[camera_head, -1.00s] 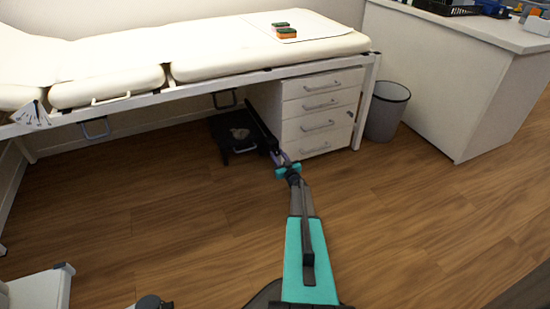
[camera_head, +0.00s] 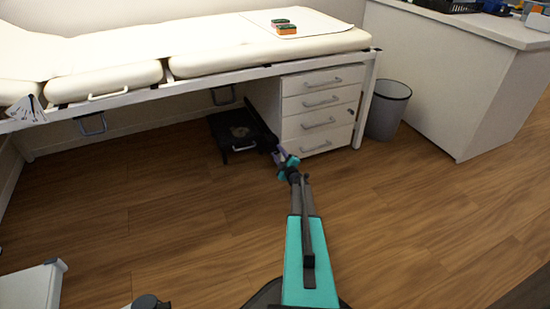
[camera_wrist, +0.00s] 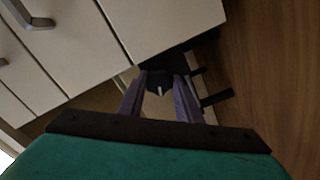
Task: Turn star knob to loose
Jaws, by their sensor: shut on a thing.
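A black star knob (camera_wrist: 160,80) with a small white pointer mark shows in the wrist view, beside the lower corner of the white drawer unit. My gripper (camera_wrist: 160,94) has its two purple fingers closed on either side of the knob. In the head view, my gripper (camera_head: 278,154) reaches to the left front edge of the drawers, next to a low black step stool or stand (camera_head: 236,132) under the couch. The knob is too small and dark to make out in the head view, and any label on it cannot be read.
The white drawer unit (camera_head: 319,104) with metal handles stands just right of my gripper. A grey bin (camera_head: 388,108) is further right. The cream couch (camera_head: 190,45) overhangs the area.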

